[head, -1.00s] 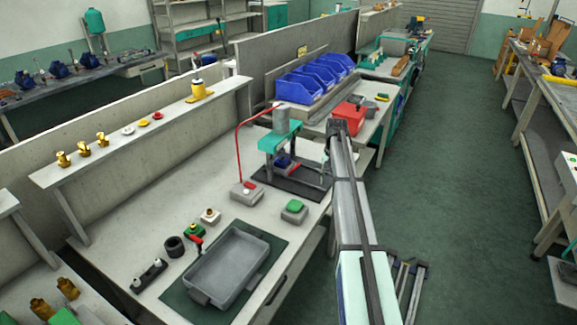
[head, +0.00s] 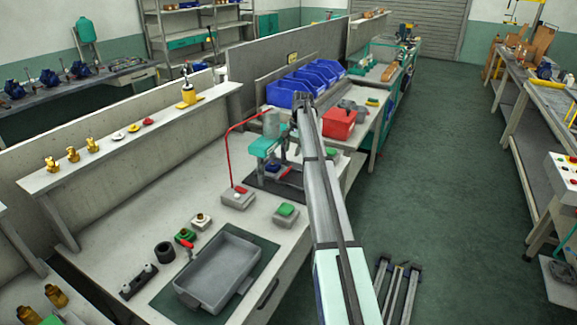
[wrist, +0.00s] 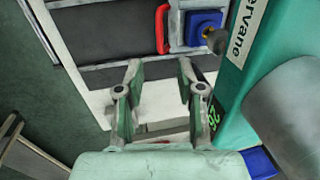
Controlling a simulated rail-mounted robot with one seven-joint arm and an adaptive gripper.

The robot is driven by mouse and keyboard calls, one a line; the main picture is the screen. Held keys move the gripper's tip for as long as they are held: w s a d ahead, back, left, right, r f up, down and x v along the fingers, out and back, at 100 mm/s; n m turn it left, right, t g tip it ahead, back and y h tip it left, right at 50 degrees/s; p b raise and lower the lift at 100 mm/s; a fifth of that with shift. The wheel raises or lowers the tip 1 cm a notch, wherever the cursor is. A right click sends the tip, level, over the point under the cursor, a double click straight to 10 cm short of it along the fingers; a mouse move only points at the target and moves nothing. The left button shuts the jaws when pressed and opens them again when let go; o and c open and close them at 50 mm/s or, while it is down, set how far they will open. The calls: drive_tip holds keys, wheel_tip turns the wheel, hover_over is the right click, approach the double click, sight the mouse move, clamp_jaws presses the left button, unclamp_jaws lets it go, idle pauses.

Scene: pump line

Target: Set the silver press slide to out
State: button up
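The press, with its teal head (head: 264,146) and grey cylinder, stands on a dark base at the middle of the bench. Its silver slide (wrist: 178,40) shows in the wrist view as a small grey plate. A red handle (wrist: 162,30) is on its left, and a blue square block (wrist: 203,26) with a brass piece sits on it. A rounded grey tip is close to the brass piece. My gripper (wrist: 159,68) is open and empty, below the red handle in the wrist view and apart from it. In the head view my arm partly hides the press area.
The teal press column (wrist: 245,50) is close on the gripper's right. A grey tray (head: 218,270) is in front. A red bin (head: 338,124) and blue bins stand behind.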

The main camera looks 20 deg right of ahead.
drive_tip(key=f, duration=0.3)
drive_tip(key=w+f+p, duration=0.1)
drive_tip(key=f, duration=0.2)
drive_tip(key=a+f, duration=0.1)
drive_tip(key=f, duration=0.2)
drive_tip(key=shift+w+f+p, duration=0.2)
drive_tip(key=shift+f+p, duration=0.1)
drive_tip(key=shift+p, duration=0.1)
clamp_jaws()
